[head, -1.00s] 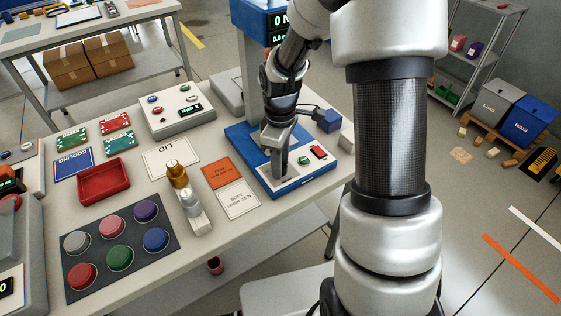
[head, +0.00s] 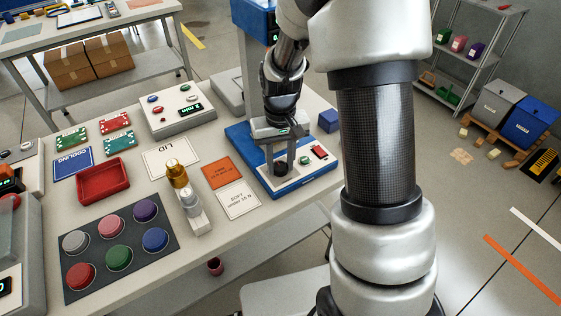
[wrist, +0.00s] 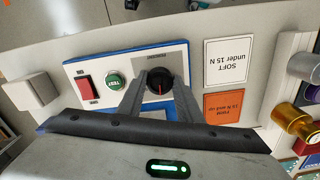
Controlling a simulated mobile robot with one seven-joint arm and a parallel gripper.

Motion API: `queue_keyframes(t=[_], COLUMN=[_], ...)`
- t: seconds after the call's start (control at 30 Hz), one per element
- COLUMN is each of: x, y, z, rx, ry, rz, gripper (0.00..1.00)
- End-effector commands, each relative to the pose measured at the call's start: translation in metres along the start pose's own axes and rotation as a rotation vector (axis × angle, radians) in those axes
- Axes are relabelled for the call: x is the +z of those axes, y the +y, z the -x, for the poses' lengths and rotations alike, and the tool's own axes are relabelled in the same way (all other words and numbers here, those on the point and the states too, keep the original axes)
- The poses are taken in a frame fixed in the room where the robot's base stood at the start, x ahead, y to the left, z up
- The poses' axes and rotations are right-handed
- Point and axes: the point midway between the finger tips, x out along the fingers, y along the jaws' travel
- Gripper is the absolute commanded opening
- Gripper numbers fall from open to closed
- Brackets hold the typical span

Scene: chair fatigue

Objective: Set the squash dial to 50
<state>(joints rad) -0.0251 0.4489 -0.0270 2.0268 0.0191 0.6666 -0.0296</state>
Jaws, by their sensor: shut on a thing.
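The squash dial (wrist: 160,77) is a round black knob with a red pointer line, on the white panel of a blue-based machine (head: 316,181). In the wrist view its pointer runs roughly up and down the picture; the scale is too small to read. My gripper (wrist: 159,92) points down at the panel, one finger on each side of the dial, and is shut on it. In the head view my gripper (head: 281,169) stands over the front of the machine and the dial shows dark between its fingers.
A green TEST button (wrist: 115,82) and a red switch (wrist: 86,88) sit beside the dial. SOFT (wrist: 226,62) and orange (wrist: 224,107) cards lie beside the machine.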

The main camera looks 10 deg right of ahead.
Motion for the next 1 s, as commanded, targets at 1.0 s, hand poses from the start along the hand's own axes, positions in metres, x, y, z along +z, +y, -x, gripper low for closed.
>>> queue_keyframes(t=[1.0], x=[-0.0017], y=[-0.002], z=[0.0016], rx=[0.0], ry=[0.002], rz=[-0.86], gripper=[0.1])
